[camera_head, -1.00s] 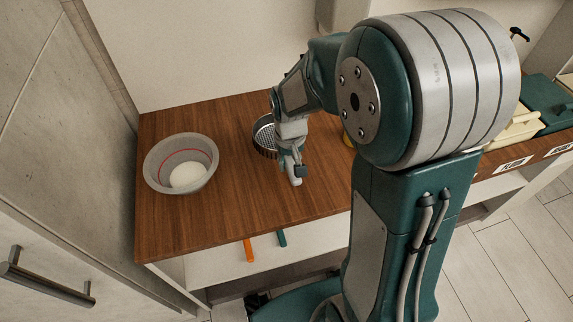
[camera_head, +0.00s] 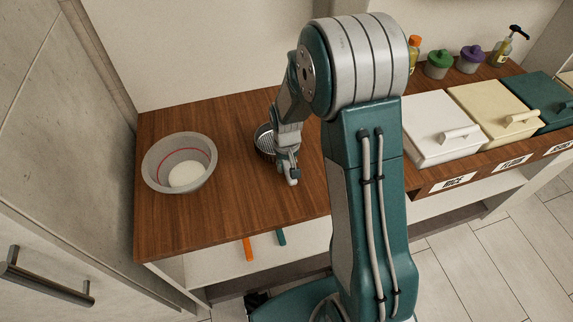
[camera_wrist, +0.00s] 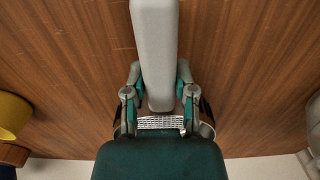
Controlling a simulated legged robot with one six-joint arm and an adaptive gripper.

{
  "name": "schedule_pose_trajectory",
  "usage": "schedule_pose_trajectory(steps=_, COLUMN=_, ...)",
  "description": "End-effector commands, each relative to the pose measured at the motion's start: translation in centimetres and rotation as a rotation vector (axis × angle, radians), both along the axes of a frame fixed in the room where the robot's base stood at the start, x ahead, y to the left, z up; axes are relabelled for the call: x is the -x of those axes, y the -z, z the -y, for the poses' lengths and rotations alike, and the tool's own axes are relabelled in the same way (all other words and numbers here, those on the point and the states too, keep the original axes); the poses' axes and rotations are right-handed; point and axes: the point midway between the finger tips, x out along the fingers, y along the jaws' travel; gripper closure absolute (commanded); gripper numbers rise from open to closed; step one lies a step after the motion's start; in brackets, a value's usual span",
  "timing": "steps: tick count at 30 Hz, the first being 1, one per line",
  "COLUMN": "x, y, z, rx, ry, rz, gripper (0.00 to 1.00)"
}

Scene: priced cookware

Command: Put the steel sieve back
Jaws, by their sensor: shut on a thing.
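The steel sieve (camera_head: 264,139), a round dark-sided basket with a pale mesh, is on or just above the brown counter (camera_head: 225,215), right of the grey bowl. I cannot tell whether it touches the wood. My gripper (camera_head: 281,153) is at the sieve's right side, shut on it. In the wrist view, the mesh of the sieve (camera_wrist: 160,122) shows between the two fingers of my gripper (camera_wrist: 161,112). My own parts hide much of the sieve and the exact grip.
A grey bowl (camera_head: 160,176) with a red line and something white inside stands at left. Lidded bins, white (camera_head: 428,122), cream (camera_head: 480,106) and green (camera_head: 535,92), stand at right. Small jars (camera_head: 438,64) and bottles are behind. Orange (camera_head: 247,249) and green (camera_head: 281,238) handles stick out below the counter.

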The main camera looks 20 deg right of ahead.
Motion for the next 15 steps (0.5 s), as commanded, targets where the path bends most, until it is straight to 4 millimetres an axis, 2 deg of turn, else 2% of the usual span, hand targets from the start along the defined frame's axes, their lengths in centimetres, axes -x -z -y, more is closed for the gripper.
schedule_pose_trajectory(steps=3, x=0.0, y=0.22, z=-0.02, rx=0.0, ry=0.0, rz=0.0, gripper=1.0)
schedule_pose_trajectory(steps=4, x=0.0, y=0.19, z=-0.02, rx=0.0, ry=0.0, rz=0.0, gripper=0.52)
schedule_pose_trajectory(steps=5, x=0.01, y=0.18, z=-0.02, rx=0.0, ry=0.0, rz=0.0, gripper=0.38)
schedule_pose_trajectory(steps=6, x=0.01, y=0.18, z=-0.02, rx=0.0, ry=0.0, rz=0.0, gripper=0.31)
schedule_pose_trajectory(steps=15, x=0.01, y=0.16, z=-0.02, rx=0.0, ry=0.0, rz=-0.001, gripper=0.31)
